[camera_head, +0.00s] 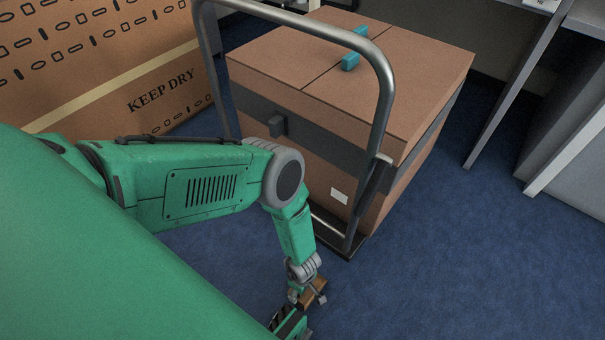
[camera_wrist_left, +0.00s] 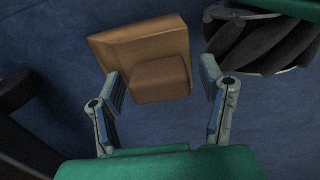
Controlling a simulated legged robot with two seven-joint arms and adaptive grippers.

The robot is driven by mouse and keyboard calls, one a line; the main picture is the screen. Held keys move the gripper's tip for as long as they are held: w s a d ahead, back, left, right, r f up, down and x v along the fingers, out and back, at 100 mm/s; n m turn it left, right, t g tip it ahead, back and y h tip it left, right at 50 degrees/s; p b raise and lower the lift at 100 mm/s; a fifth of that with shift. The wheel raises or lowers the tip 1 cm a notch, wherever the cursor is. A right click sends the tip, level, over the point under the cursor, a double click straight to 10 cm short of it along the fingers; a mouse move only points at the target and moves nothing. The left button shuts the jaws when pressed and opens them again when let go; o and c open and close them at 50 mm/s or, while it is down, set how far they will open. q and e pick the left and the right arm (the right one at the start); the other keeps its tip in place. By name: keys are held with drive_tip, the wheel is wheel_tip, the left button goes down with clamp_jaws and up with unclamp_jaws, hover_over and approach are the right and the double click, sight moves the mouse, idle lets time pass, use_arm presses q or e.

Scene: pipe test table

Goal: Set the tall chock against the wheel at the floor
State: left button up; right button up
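A brown wooden chock with a raised block on its face shows in the left wrist view (camera_wrist_left: 150,60); it is small in the head view (camera_head: 314,291). My left gripper (camera_head: 307,294) is at the chock. In the left wrist view its two fingers (camera_wrist_left: 162,88) stand on either side of the raised block, open, with a narrow gap showing at each side. Whether the chock rests on the floor is not clear. A dark rounded part (camera_wrist_left: 14,92) at the left edge of the wrist view may be a wheel; I cannot tell. My right gripper is not in view.
A cart with a grey hoop handle (camera_head: 383,95) carries a big brown box (camera_head: 420,70) with teal clips. A large carton (camera_head: 110,80) stands at the left. Desk legs (camera_head: 515,90) stand at the right. Blue floor (camera_head: 470,250) is clear at the lower right.

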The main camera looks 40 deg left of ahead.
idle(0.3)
use_arm(q)
wheel_tip(320, 180, up, 12)
idle(0.6)
drive_tip(key=shift+f, duration=0.1)
